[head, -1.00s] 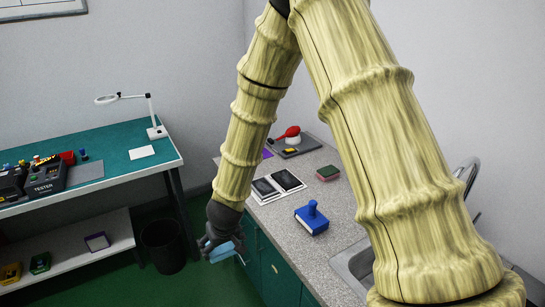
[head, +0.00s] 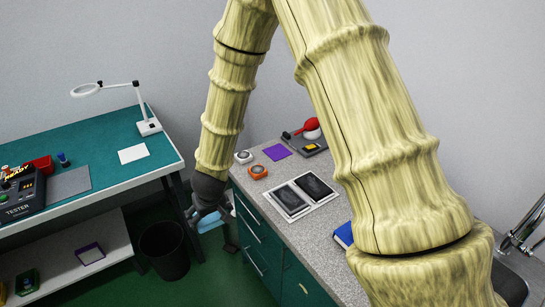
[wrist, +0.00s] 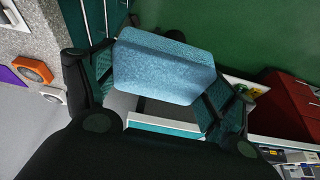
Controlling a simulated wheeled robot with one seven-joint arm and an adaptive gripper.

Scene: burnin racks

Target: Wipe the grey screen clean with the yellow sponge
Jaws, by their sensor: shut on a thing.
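My gripper (head: 206,212) hangs low beside the front of the grey counter, left of its drawers. It is shut on a light blue, sponge-like block (wrist: 165,70), which fills the space between the fingers in the wrist view; the block also shows in the head view (head: 211,222). I see no clearly yellow sponge. Two dark grey screen-like panels, a left one (head: 289,198) and a right one (head: 314,186), lie on a white sheet on the counter, to the right of my gripper and apart from it. Which one is the grey screen I cannot tell.
An orange-ringed item (head: 258,172), a white one (head: 243,157) and a purple sheet (head: 277,152) lie on the counter (head: 277,225). A blue thing (head: 343,235) is partly behind my arm. A black bin (head: 165,250) stands on the floor by the green bench (head: 108,175).

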